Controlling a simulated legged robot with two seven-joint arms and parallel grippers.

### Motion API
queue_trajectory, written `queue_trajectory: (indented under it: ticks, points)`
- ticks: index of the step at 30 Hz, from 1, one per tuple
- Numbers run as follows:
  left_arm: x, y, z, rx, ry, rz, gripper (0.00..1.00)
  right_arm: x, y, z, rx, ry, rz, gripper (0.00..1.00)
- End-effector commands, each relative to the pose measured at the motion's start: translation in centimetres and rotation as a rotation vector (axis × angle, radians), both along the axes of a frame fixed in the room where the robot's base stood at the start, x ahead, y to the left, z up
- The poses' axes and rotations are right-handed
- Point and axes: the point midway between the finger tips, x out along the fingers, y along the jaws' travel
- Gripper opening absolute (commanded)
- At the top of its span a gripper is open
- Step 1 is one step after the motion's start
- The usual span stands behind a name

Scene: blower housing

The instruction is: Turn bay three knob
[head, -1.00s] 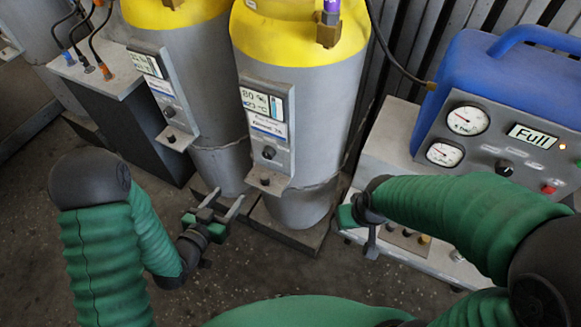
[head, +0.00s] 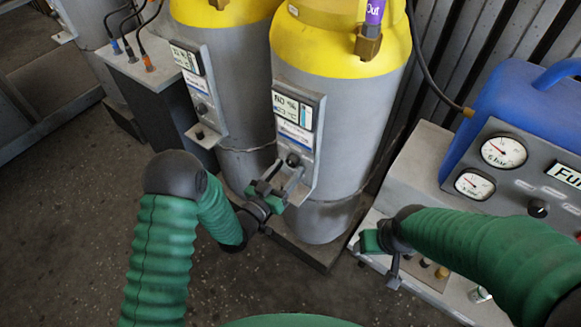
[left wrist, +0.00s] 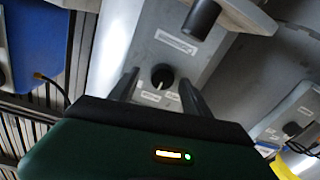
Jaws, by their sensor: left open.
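The control panel (head: 301,130) on the front of the right yellow-topped cylinder carries a display and a small black knob (head: 292,160). In the left wrist view, a round black knob (left wrist: 163,76) with a pale pointer mark sits on the grey panel face. My left gripper (head: 283,180) is open just in front of the lower part of this panel. In the left wrist view its two dark fingers (left wrist: 157,88) stand on either side of the knob, with gaps visible. No bay number is readable. My right gripper (head: 386,250) is beside the blue unit's base; its fingers are unclear.
A second cylinder (head: 236,110) with a similar panel (head: 197,92) stands to the left. A blue unit (head: 497,105) with gauges is at the right. A low ledge projects from the panel's bottom, close to the left gripper.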

Motion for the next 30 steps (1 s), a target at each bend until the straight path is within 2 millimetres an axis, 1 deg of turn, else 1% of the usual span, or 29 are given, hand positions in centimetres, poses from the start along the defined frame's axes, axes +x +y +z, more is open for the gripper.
queue_trajectory:
  ticks: [1,4,11,12,24,25,30]
  points:
    - [0.51,-0.3,-0.03,-0.001,-0.001,-0.001,0.56,0.0,0.02,-0.05,0.0,0.0,0.001,0.63]
    - [1.09,-0.78,-0.03,0.0,0.001,-0.001,0.56,-0.01,0.03,-0.06,0.0,0.0,0.001,0.63]
    - [1.25,-1.08,0.01,0.002,0.001,0.0,0.56,0.0,0.03,-0.05,0.0,0.0,0.001,0.63]
    - [1.25,-1.11,0.0,0.003,0.001,0.0,0.55,0.0,0.03,-0.05,0.0,0.0,0.001,0.63]
    - [1.17,-1.02,0.0,0.001,0.001,-0.002,0.03,0.0,0.03,-0.05,0.0,0.0,0.001,0.63]
    - [1.16,-1.03,0.0,0.001,0.001,-0.002,0.0,0.0,0.03,-0.05,0.0,0.0,0.001,0.63]
    - [1.15,-0.95,-0.04,0.005,0.0,0.001,0.0,0.0,0.03,-0.08,0.0,0.0,0.001,0.63]
